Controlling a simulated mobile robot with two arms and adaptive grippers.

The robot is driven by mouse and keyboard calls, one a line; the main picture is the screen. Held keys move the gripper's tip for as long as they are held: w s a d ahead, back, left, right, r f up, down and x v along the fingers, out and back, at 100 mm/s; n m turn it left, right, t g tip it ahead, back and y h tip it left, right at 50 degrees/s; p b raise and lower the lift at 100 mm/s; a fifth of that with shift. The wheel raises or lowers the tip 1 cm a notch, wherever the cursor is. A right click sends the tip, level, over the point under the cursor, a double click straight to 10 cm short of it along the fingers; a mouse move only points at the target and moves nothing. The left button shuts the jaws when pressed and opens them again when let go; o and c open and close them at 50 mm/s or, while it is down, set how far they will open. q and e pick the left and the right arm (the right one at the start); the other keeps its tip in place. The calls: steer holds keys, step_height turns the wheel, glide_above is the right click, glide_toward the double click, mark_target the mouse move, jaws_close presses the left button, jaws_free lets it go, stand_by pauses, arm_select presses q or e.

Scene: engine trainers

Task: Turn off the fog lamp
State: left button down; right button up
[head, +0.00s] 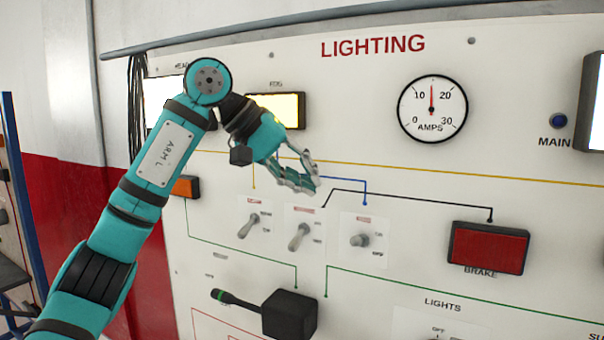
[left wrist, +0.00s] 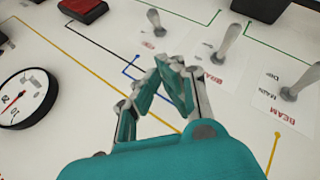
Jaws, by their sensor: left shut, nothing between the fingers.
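The fog lamp (head: 291,107), under a FOG label, glows yellow on the white panel, partly hidden by my left arm. Below it is a row of three toggle switches: a left switch (head: 248,225), a middle switch (head: 299,237) and a right switch (head: 361,240). In the left wrist view the BEAM switch (left wrist: 304,80) is at the right, the middle switch (left wrist: 228,44) beside it, and the third switch (left wrist: 155,19) farther left. The middle label is too blurred to read. My left gripper (head: 308,181) is shut and empty, above the switches and apart from them; its fingertips (left wrist: 166,64) touch none.
A stalk lever on a black box (head: 289,315) juts out below the switches. A red brake lamp (head: 488,248) is at the right and an amps gauge (head: 432,109) above it. Another lit lamp (head: 160,97) is partly behind my arm. Flat panel lies between gauge and switches.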

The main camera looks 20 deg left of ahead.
mark_target(328, 198)
arm_select(q)
steer(key=p+x, duration=0.1)
steer(key=x, duration=0.4)
steer(key=shift+w+d+f, duration=0.15)
steer(key=shift+w+f, duration=0.1)
steer(key=shift+f, duration=0.05)
steer(key=shift+s+d+f+p, duration=0.2)
steer(key=shift+d+f+p, duration=0.05)
steer(key=shift+d+f, duration=0.35)
steer(key=shift+s+d+f+p, duration=0.2)
steer(key=shift+d+f+p, duration=0.05)
steer(key=shift+d+f, duration=0.35)
steer(key=shift+s+d+f, duration=0.2)
steer(key=shift+d, duration=0.05)
steer(key=shift+w, duration=0.1)
arm_select(e)
steer(key=shift+w+a+r, duration=0.1)
steer(key=shift+a+r, duration=0.1)
steer(key=shift+r, duration=0.4)
steer(key=shift+w+a+r, duration=0.1)
steer(key=shift+a+r, duration=0.1)
steer(key=shift+r, duration=0.35)
steer(key=shift+d, duration=0.1)
